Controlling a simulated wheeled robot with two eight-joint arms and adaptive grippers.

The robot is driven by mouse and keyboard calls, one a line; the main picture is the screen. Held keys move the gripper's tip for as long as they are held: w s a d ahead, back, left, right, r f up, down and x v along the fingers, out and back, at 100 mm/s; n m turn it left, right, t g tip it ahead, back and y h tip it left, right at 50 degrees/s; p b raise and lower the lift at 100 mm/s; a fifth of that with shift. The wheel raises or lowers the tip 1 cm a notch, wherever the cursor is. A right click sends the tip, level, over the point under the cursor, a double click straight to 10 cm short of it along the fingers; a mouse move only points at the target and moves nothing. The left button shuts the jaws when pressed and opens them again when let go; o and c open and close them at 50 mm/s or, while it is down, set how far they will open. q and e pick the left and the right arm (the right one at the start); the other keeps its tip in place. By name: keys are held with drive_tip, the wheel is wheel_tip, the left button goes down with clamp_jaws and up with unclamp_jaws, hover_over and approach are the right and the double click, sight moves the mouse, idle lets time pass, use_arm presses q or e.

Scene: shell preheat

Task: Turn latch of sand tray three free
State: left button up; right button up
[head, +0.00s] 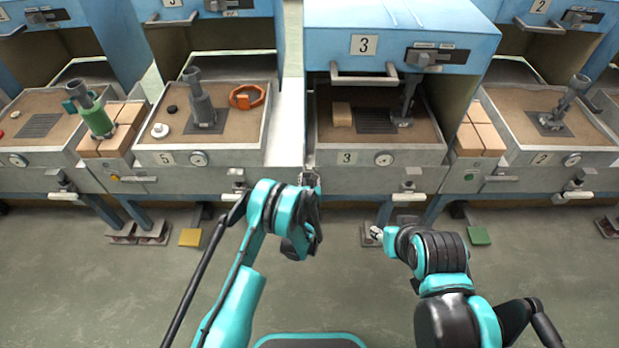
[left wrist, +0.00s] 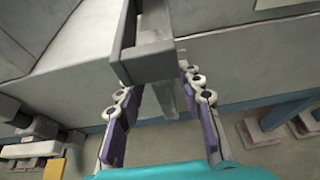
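Sand tray three (head: 375,158) sits in the middle station, with a plate marked 3 and a round dial on its front. A small grey metal fitting at its front left corner (head: 310,179) looks like the latch; my left gripper (head: 311,194) partly covers it. In the left wrist view the grey latch (left wrist: 150,62) has a boxy part and a narrow part reaching down between my fingers. My left gripper (left wrist: 163,95) is open, one finger either side, with visible gaps. My right gripper (head: 374,233) is low in front of the station; its fingers are too small to judge.
A blue hood (head: 400,25) with a grey bar handle overhangs tray three. The tray holds sand, a tan block (head: 342,114) and a grey upright tool (head: 408,100). A white-handled lever (head: 408,197) is on the front, right of my left gripper. Open floor lies in front.

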use_arm(q)
clamp_jaws()
drive_tip(key=shift+d, duration=0.1)
drive_tip(key=shift+w+d+f+m+y, duration=0.1)
drive_tip(key=shift+d+m+y, duration=0.15)
drive_tip(key=shift+m+y, duration=0.45)
drive_tip(key=shift+s+d+f+m+y, duration=0.1)
drive_tip(key=shift+d+m+y, duration=0.2)
drive_tip(key=shift+m, duration=0.6)
drive_tip(key=shift+w+d+f+m+y, duration=0.1)
drive_tip(key=shift+d+m+y, duration=0.1)
drive_tip(key=shift+m+y, duration=0.5)
